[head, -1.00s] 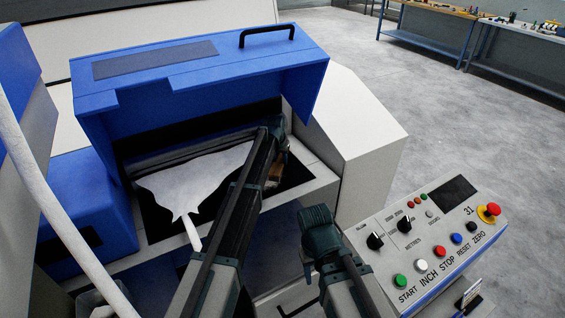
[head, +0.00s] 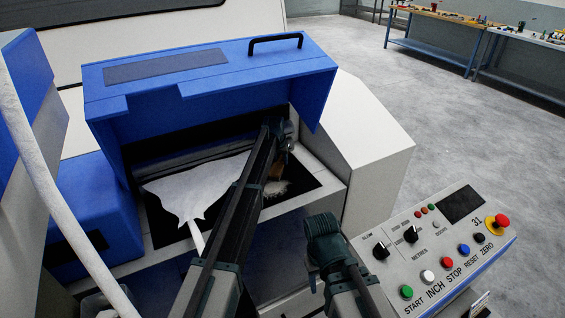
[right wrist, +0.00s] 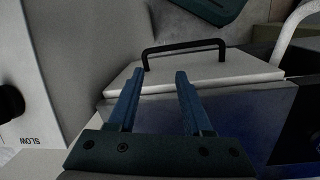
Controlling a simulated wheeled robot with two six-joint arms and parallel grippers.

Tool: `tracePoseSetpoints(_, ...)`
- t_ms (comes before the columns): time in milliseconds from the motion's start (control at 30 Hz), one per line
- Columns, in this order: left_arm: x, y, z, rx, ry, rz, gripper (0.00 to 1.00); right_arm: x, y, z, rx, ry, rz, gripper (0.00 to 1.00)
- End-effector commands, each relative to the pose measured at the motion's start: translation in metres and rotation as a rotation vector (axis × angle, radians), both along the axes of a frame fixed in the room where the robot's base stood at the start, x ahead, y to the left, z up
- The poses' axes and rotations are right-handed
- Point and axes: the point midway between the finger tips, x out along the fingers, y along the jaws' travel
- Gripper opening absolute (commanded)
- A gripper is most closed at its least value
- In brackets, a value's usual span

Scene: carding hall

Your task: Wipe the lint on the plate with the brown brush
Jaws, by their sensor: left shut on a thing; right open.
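My left gripper (head: 284,148) is over the right end of the machine's opening, under the raised blue cover, and is shut on the brown brush (head: 276,172). Only a small brown part of the brush shows beneath it; my left arm hides much of the rest. A pale fluffy patch (head: 275,188) lies just below the brush on the dark plate (head: 299,184); it looks like lint, but I cannot tell it surely from bristles. My right gripper (head: 325,262) is low in front of the machine, and in the right wrist view (right wrist: 157,78) its fingers are apart and empty.
A white fibre web (head: 190,190) narrows toward the front, left of my left arm. The blue cover (head: 215,75) with a black handle stands open above. A control panel (head: 440,245) with buttons is at the right. A pale pipe (head: 40,170) crosses the left side.

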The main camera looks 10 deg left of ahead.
Motion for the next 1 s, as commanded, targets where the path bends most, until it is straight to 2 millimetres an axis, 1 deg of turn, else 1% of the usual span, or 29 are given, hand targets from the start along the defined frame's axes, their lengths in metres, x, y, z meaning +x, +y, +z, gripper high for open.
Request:
tracePoseSetpoints(133,-0.002,0.002,-0.001,0.000,0.000,0.001,0.00,0.000,0.000,-0.001,0.000,0.000,0.000,0.50)
tracePoseSetpoints(400,-0.011,0.015,-0.003,0.000,0.000,0.001,0.00,0.000,0.000,-0.003,0.000,0.000,0.000,0.50)
tracePoseSetpoints(533,-0.012,0.015,-0.003,0.001,0.001,0.000,0.00,0.000,0.000,-0.003,0.000,0.000,0.000,0.50)
tracePoseSetpoints(667,-0.015,0.013,-0.003,0.001,0.003,0.000,0.00,0.000,0.000,-0.003,0.000,0.000,0.000,0.50)
tracePoseSetpoints(1000,-0.038,-0.003,-0.002,0.001,0.004,-0.002,0.00,0.000,0.000,-0.002,0.000,0.000,0.000,0.50)
